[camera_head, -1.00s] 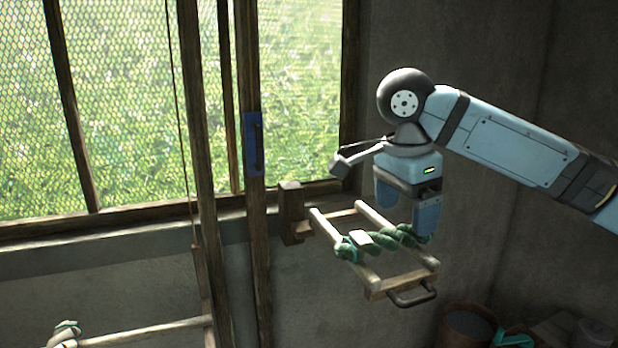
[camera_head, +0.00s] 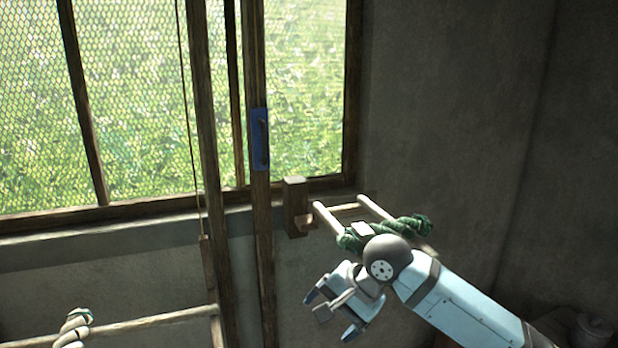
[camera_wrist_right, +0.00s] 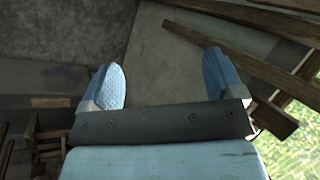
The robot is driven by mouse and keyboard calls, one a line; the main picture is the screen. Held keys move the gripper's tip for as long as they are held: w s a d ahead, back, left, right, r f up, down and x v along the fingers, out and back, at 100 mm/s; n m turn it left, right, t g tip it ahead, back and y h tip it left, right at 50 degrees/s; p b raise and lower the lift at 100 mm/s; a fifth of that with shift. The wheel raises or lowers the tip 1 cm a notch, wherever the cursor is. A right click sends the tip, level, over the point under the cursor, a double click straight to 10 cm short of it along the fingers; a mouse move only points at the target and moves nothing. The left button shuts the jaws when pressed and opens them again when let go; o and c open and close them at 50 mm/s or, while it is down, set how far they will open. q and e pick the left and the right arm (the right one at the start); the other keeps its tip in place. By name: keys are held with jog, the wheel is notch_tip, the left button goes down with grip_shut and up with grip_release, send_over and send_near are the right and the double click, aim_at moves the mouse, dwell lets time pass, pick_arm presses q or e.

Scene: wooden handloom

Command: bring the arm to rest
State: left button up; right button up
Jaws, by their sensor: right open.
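My right arm comes in from the lower right in the head view. Its gripper (camera_head: 328,315) hangs low, in front and to the left of the small wooden frame, and its fingers are apart. In the right wrist view the two light-blue fingers of the right gripper (camera_wrist_right: 164,80) stand wide apart with nothing between them. The wooden frame (camera_head: 327,217) juts from the wall side with green rope (camera_head: 412,226) wound over it. My arm hides the near part of this frame. My left gripper is not in view.
A wooden bracket (camera_head: 295,206) and a post with a blue handle (camera_head: 261,139) stand left of the frame. A pale rod (camera_head: 150,325) with cream cord (camera_head: 75,325) is at lower left. A mesh window (camera_head: 140,90) is behind. The grey wall at right is bare.

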jog(key=s+d+f+n+t+y, duration=0.1)
jog(key=s+f+n+t, duration=0.15)
jog(key=f, duration=0.75)
jog(key=s+d+f+n+t+y, duration=0.1)
jog(key=s+f+t, duration=0.25)
jog(key=f, duration=0.55)
jog(key=s+d+f+n+t+h, duration=0.1)
jog(key=s+d+f+n+h, duration=0.1)
jog(key=s+d+f, duration=0.4)
jog(key=s+d+f+n+t+h, duration=0.1)
jog(key=s+d+f+n, duration=0.3)
jog(key=s, duration=0.9)
jog(key=d+f+h, duration=0.1)
jog(key=d+f, duration=0.2)
jog(key=d, duration=0.1)
jog(key=shift+s+f+t+h, duration=0.15)
jog(key=shift+f+t+h, duration=0.05)
jog(key=shift+t+h, duration=0.2)
